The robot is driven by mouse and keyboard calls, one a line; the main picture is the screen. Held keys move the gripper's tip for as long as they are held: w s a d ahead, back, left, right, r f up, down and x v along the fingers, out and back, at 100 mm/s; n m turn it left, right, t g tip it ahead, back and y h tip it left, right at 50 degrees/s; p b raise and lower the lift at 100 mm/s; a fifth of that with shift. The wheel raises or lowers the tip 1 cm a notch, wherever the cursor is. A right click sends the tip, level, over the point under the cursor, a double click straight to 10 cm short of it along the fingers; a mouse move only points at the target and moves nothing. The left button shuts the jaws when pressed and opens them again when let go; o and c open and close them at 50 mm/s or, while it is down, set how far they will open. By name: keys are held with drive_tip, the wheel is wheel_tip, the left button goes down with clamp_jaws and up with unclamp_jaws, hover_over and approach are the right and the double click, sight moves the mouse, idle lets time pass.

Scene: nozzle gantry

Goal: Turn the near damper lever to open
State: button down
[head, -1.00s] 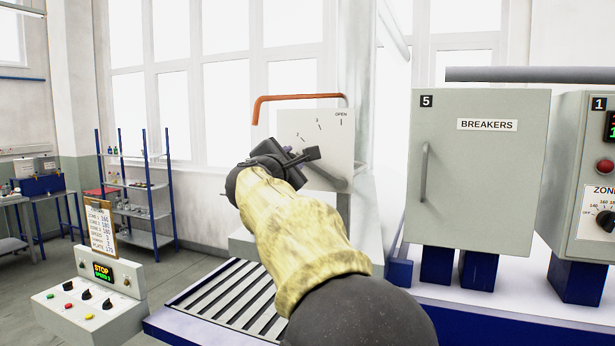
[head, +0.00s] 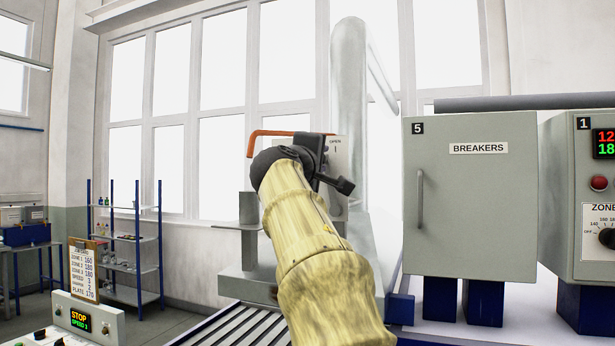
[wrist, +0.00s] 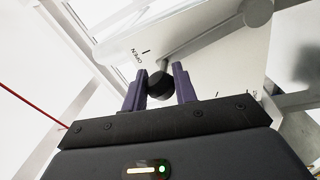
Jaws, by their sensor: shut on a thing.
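The damper lever (wrist: 196,44) is a grey bar running from a round grey hub to a black knob (wrist: 158,86) in the wrist view. My gripper (wrist: 160,84) has its two purple fingers on either side of that knob and is shut on it. The pale dial plate (wrist: 228,62) behind carries the word OPEN and a tick mark. The lever points close to the OPEN tick, a little to one side of it. In the head view my gripper (head: 316,160) covers most of the dial plate (head: 338,158) and hides the lever; the OPEN label still shows.
An orange bar (head: 280,133) runs just above and behind my gripper. A large grey duct (head: 348,95) rises behind the plate. The BREAKERS cabinet (head: 470,205) stands to the right, and a slatted conveyor (head: 240,325) lies below.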

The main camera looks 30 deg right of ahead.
drive_tip(key=shift+s+d+m+g+h+b, duration=0.3)
drive_tip(key=shift+s+d+m+b, duration=0.3)
drive_tip(key=shift+m, duration=0.6)
drive_tip(key=shift+s+d+f, duration=0.1)
drive_tip(key=c, duration=1.1)
unclamp_jaws()
drive_tip(key=shift+s, duration=0.15)
drive_tip(key=b+v, duration=0.7)
drive_tip(key=v, duration=1)
drive_tip(key=shift+s, duration=0.1)
